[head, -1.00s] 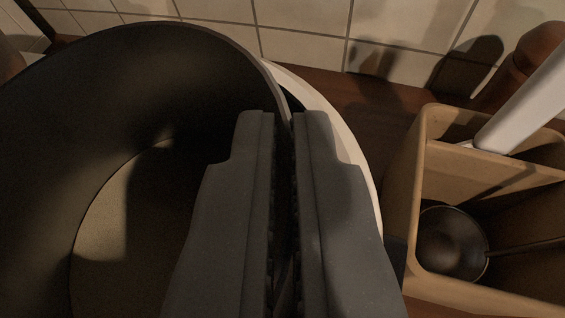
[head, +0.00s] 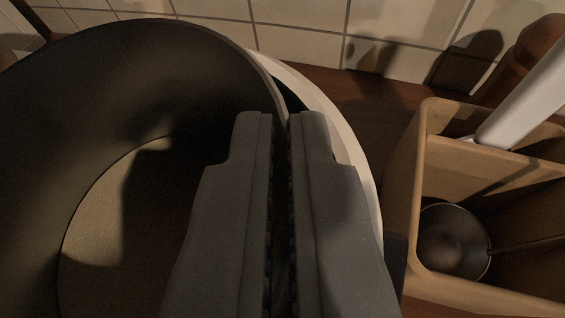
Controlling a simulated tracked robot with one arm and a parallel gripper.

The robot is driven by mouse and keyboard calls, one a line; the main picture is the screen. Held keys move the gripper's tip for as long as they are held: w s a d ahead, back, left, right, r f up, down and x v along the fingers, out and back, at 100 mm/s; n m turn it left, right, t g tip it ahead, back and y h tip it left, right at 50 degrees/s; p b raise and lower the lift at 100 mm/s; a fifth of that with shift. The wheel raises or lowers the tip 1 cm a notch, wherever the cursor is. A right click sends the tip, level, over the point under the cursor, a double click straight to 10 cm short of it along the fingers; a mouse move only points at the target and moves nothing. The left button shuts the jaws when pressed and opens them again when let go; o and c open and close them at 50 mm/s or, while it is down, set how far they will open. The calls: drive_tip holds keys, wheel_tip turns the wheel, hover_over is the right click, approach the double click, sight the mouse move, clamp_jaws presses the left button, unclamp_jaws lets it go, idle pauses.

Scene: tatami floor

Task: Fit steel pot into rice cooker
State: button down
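The steel pot (head: 90,130) fills the left of the view, seen from above, with a dark inner wall and a paler round bottom. Its rim runs between the two fingers of my gripper (head: 281,118). My gripper is shut on the right side of that rim, with only a narrow gap between the fingers. The white rim of the rice cooker (head: 335,125) curves behind and to the right of the pot, with a dark gap between them. The fingers hide part of both. How deep the pot sits in the cooker cannot be told.
A tan divided box (head: 432,190) stands close on the right, holding a metal ladle (head: 452,242) and a white-handled utensil (head: 525,100). A brown cylindrical object (head: 520,60) stands behind it. A tiled wall (head: 300,40) closes off the back, behind a brown wooden surface (head: 375,110).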

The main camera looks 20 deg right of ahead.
drive_tip(key=shift+a, duration=0.1)
idle(0.3)
drive_tip(key=c, duration=1.6)
unclamp_jaws()
drive_tip(key=b+v, duration=0.1)
drive_tip(key=v, duration=1.2)
drive_tip(key=shift+s+a+b, duration=0.1)
drive_tip(key=shift+s+b, duration=0.25)
